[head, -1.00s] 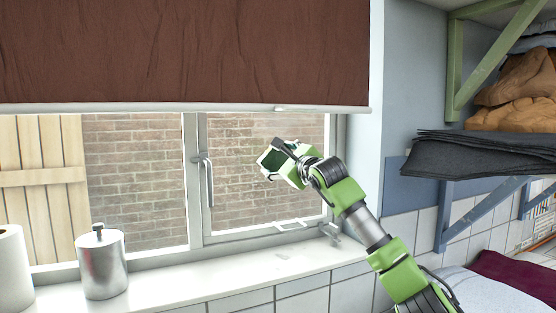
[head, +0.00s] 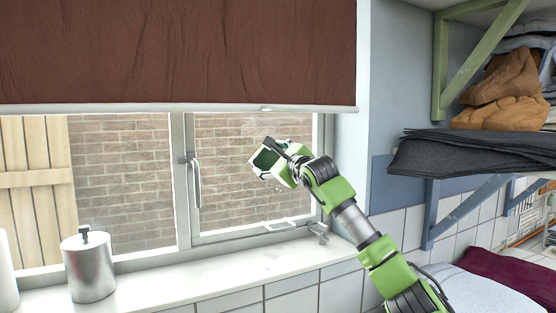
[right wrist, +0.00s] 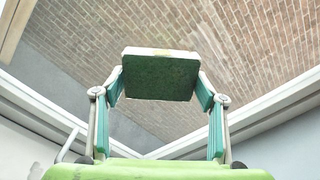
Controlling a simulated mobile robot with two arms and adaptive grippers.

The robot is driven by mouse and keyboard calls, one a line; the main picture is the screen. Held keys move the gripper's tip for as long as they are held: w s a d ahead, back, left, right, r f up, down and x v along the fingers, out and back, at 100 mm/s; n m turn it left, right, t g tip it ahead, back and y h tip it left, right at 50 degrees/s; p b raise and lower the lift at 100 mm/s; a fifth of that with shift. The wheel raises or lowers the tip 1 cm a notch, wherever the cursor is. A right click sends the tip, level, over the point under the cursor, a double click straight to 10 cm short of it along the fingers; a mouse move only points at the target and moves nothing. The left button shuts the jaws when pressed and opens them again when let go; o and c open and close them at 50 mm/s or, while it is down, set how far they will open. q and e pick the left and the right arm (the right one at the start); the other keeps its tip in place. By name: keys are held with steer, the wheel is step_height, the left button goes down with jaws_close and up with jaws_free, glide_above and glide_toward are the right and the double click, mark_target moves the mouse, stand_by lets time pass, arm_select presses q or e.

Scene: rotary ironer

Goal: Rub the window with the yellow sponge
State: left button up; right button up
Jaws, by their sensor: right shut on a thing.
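My right gripper (right wrist: 159,82) is shut on the sponge (right wrist: 160,76), which sits between both fingers in the right wrist view. The sponge shows a dark green face and a pale edge with a small yellow patch. In the head view my right gripper (head: 265,160) is in front of the right pane of the window (head: 225,155), about mid-height. The green face of the sponge shows there, small, between the fingers. I cannot tell whether the sponge touches the glass. A brick wall shows through the window. My left gripper is not in view.
A brown blind (head: 180,50) covers the window's top. A window handle (head: 195,180) stands on the middle frame. A metal canister (head: 89,266) and a white roll (head: 7,275) stand on the sill (head: 190,285). A shelf with dark folded cloth (head: 470,153) is at the right.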

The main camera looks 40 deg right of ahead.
steer(key=shift+w+a, duration=0.3)
steer(key=shift+a, duration=0.45)
steer(key=shift+s+a+f+b, duration=0.1)
steer(key=shift+s+f+b, duration=0.05)
steer(key=shift+b, duration=0.25)
steer(key=b+v, duration=0.3)
steer(key=v, duration=0.1)
steer(key=shift+s, duration=0.1)
steer(key=shift+s+a+b, duration=0.2)
steer(key=shift+s+b, duration=0.1)
steer(key=shift+s, duration=0.25)
steer(key=shift+s, duration=0.15)
